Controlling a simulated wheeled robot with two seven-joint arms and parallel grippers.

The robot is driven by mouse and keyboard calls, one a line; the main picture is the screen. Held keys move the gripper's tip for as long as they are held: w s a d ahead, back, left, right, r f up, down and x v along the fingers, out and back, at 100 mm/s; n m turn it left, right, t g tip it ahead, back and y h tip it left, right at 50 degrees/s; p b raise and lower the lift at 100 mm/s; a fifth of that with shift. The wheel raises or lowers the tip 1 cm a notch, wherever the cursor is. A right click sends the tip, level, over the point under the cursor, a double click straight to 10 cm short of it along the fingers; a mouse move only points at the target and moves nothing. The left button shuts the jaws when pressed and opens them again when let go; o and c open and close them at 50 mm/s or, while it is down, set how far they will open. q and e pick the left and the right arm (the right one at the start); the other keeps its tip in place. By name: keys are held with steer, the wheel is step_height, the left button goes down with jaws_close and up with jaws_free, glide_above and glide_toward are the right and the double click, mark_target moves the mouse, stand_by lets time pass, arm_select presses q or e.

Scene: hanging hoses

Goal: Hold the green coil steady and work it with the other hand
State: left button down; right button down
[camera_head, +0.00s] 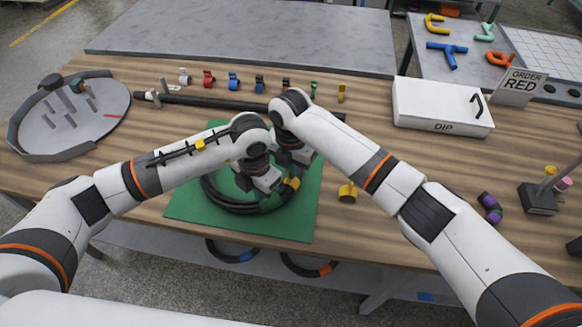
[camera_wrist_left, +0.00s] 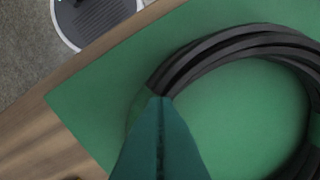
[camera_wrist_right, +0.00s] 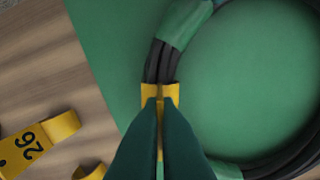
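The green coil, a black hose ring with green bands, lies on a green mat (camera_head: 185,205); its hose (camera_wrist_left: 235,42) crosses the left wrist view. My left gripper (camera_wrist_left: 160,100) has its fingers together on the coil's edge, beside a green band (camera_wrist_left: 138,106). My right gripper (camera_wrist_right: 160,102) has its fingers close together on a yellow clip (camera_wrist_right: 171,93). The clip sits at the coil's black hose (camera_wrist_right: 162,62), just below a green band (camera_wrist_right: 183,22). I cannot tell whether the clip fully encircles the hose. In the head view the arms partly hide the coil.
A yellow tag marked 26 (camera_wrist_right: 25,147) lies left of the mat in the right wrist view. Several coloured clips (camera_head: 233,80) line the back, behind a black bar (camera_head: 225,103). A white DIP box (camera_head: 440,108) stands right. A round tray (camera_head: 115,97) is left.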

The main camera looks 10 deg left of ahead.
arm_select(q)
steer(key=shift+f, duration=0.7)
steer(key=shift+s+f, duration=0.15)
steer(key=shift+s, duration=0.05)
stand_by(0.8)
arm_select(e)
steer(key=shift+r, duration=0.1)
steer(key=shift+r, duration=2.9)
arm_select(q)
steer(key=shift+w+r, duration=0.15)
steer(key=shift+r, duration=0.65)
step_height(320, 180, up, 8)
steer(key=shift+f, duration=0.15)
